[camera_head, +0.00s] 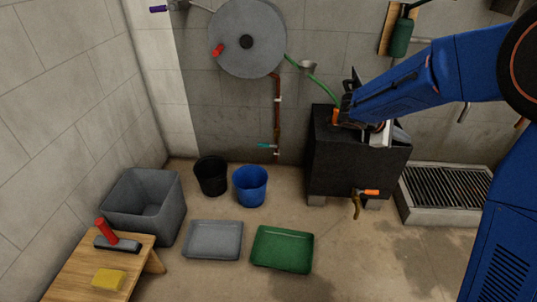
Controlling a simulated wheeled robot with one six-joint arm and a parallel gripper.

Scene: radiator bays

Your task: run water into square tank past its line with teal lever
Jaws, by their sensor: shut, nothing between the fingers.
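The black square tank (350,163) stands on blocks against the back wall. Its inside and any fill line are mostly hidden by my arm. The small teal lever (264,146) sits on the copper pipe (277,115) that runs down the wall, left of the tank. A green hose (322,86) runs from the wall reel to the tank's top. My gripper (345,117) is at the tank's top, by the hose end and a small orange part; it is shut, well right of the teal lever. No running water shows.
An orange-handled tap (367,192) juts from the tank's front. A black bucket (211,178), a blue bucket (250,187), a grey tub (168,213), a grey tray (213,240) and a green tray (282,249) stand left. A floor grate (450,187) lies right.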

